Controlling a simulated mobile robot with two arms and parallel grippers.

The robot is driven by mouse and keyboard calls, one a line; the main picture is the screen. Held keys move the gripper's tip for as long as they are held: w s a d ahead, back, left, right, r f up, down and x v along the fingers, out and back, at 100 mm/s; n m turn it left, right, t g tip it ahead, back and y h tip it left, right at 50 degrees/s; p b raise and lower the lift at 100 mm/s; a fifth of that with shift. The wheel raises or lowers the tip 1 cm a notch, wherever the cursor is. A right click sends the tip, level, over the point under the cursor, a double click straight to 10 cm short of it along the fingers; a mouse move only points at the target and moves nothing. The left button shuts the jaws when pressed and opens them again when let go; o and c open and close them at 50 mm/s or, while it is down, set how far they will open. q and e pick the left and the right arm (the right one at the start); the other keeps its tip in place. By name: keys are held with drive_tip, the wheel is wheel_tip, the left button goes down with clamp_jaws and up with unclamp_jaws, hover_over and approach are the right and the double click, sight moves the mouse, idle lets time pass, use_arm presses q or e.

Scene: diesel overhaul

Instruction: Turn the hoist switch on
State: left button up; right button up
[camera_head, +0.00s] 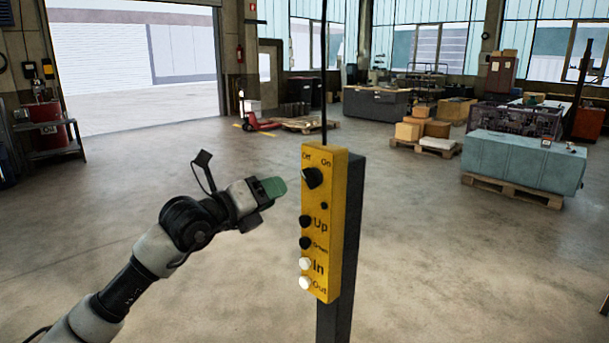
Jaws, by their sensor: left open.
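A yellow hoist control box (335,235) hangs upright in the middle of the view, with a dark post behind it. I cannot clearly tell which label the knob points to. Below it are black Up and Down buttons and white In and Out buttons. My left gripper (272,188), with green fingertips, is just left of the switch, apart from it, open and empty. My right gripper is not in view.
A black cable (324,70) runs up from the box. The floor around is clear. Further back are a teal block on a pallet (525,163), cardboard boxes (422,126), a red pallet jack (257,122) and a metal stand (45,128) at the left.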

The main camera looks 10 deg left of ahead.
sight(306, 180)
use_arm(q)
drive_tip(key=p+x, duration=0.1)
drive_tip(key=x, duration=0.3)
drive_tip(key=p+x, duration=0.2)
drive_tip(key=x, duration=0.1)
drive_tip(key=shift+w+d+r, duration=0.25)
drive_tip(key=shift+w+d+f, duration=0.15)
drive_tip(key=shift+w+d, duration=0.15)
drive_tip(key=shift+w, duration=0.2)
clamp_jaws()
